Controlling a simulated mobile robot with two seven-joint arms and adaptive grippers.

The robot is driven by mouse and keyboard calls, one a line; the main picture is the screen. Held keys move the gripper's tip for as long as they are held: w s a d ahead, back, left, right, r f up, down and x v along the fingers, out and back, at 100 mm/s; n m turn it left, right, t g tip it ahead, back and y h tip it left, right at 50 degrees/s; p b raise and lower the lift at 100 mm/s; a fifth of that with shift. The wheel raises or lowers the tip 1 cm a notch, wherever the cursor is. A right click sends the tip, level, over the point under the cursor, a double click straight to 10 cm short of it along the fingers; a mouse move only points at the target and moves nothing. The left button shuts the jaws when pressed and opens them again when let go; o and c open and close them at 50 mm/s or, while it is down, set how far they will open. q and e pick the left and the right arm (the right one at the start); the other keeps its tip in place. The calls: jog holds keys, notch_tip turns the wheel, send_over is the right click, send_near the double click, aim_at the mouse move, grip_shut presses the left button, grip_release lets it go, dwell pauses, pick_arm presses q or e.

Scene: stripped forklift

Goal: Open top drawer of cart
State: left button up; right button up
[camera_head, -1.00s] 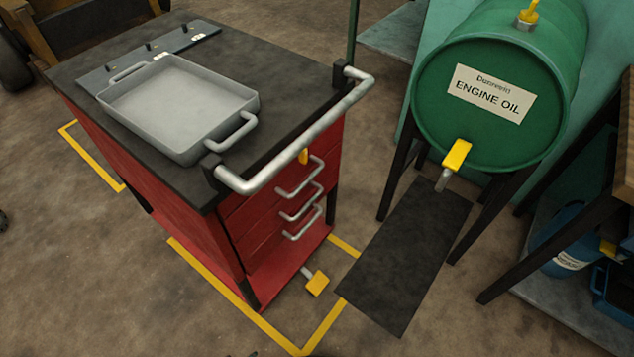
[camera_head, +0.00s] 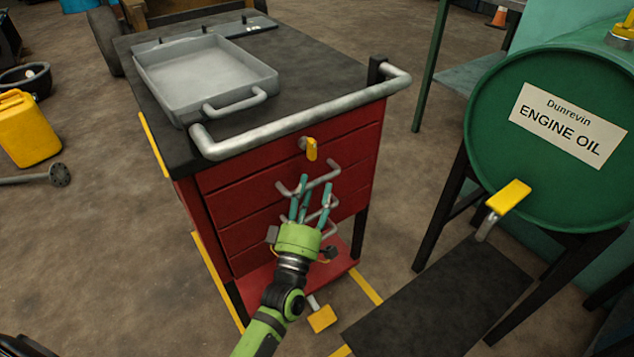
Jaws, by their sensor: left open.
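The red cart (camera_head: 235,178) with a black top stands in the middle of the head view. Its drawer fronts look flush and closed. A yellow key-like tab (camera_head: 311,149) hangs on the uppermost red panel. Below it is the upper grey drawer handle (camera_head: 327,178), with lower handles partly hidden by my gripper. My left gripper (camera_head: 306,192) is open, its teal fingers pointing up at the cart front and overlapping the upper handle. I cannot tell whether they touch it. No handle is visibly gripped. My right gripper is out of view.
A grey tray (camera_head: 205,80) sits on the cart top behind a grey push bar (camera_head: 300,122). A green oil drum (camera_head: 530,190) with a yellow tap stands at the right, above a dark mat (camera_head: 440,305). A yellow pedal (camera_head: 322,318) sticks out below the cart.

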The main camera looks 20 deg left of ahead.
pick_arm(q)
jog(key=shift+x, duration=1.35)
jog(key=shift+f, duration=0.1)
grip_shut()
jog(key=shift+s, duration=0.1)
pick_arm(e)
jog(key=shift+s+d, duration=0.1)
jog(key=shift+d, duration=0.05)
